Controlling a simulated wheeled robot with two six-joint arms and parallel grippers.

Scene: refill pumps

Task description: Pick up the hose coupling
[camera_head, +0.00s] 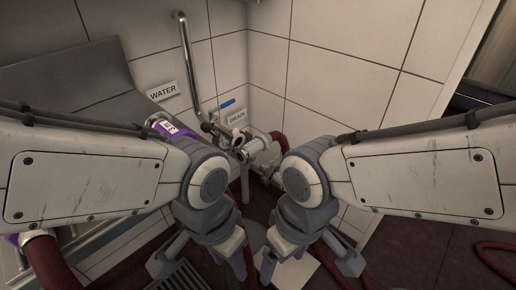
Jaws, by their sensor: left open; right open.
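A metal coupling (253,147) sits on the pipework in the corner, with a dark red hose (279,142) beside it. A second metal fitting (37,236) shows at the lower left edge, on the end of another dark red hose (52,262) beside something purple. I cannot tell which of the two is the hose coupling. My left gripper (203,262) is open, pointing down at the lower middle. My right gripper (309,262) is open beside it, also pointing down. Both look empty and apart from the fittings. My arms hide parts of the hoses.
A blue-handled valve (228,103) and the DRAIN sign (237,118) are on the tiled corner wall. The WATER sign (163,91) is left of an upright metal pipe (187,60). A purple labelled cylinder (172,128) is behind my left arm. A red hose (492,262) lies on the floor at right.

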